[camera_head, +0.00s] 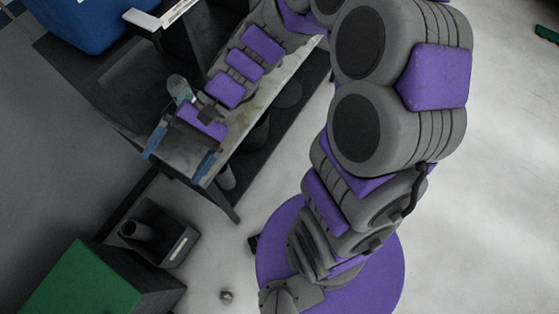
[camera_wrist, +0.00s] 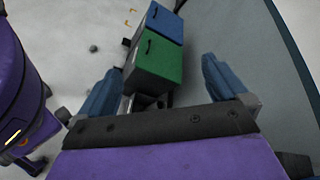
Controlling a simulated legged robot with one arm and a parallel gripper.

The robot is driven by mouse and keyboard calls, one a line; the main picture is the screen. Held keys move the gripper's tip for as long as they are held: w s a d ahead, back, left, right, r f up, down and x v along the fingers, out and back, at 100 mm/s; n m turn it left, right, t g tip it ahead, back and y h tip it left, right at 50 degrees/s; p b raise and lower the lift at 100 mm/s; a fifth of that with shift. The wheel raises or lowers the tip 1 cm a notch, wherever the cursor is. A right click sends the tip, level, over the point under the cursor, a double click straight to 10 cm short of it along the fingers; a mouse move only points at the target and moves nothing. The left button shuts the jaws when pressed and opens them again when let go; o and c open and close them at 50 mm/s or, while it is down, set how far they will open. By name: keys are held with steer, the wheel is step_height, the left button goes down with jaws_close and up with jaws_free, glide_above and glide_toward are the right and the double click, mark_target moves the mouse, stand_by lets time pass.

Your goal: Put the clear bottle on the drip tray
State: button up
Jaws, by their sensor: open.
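My gripper (camera_head: 177,161) is over the front end of a grey work table (camera_head: 262,98) in the head view, its two blue fingers spread wide. In the wrist view my gripper (camera_wrist: 161,80) is open with nothing between the fingers. A small pale, see-through object (camera_head: 179,87), which looks like the clear bottle, stands beside my gripper on its far left side. My gripper partly covers its lower part, and I cannot tell whether they touch. I cannot pick out the drip tray for certain in either view.
A green cabinet (camera_head: 92,285) and a black open holder (camera_head: 158,236) with a dark cylinder stand at lower left. A blue box (camera_head: 92,22) is at upper left. The wrist view shows green (camera_wrist: 157,59) and blue (camera_wrist: 163,22) cabinets.

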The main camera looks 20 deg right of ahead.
steer(key=s+d+n+t+h, duration=0.2)
steer(key=s+d+h, duration=0.4)
steer(key=d, duration=0.4)
steer(key=s+d+n+t+h, duration=0.2)
steer(key=s+d+h, duration=0.3)
steer(key=d, duration=0.6)
steer(key=shift+s+d+h, duration=0.15)
steer(key=shift+s+h, duration=0.25)
steer(key=shift+s, duration=0.1)
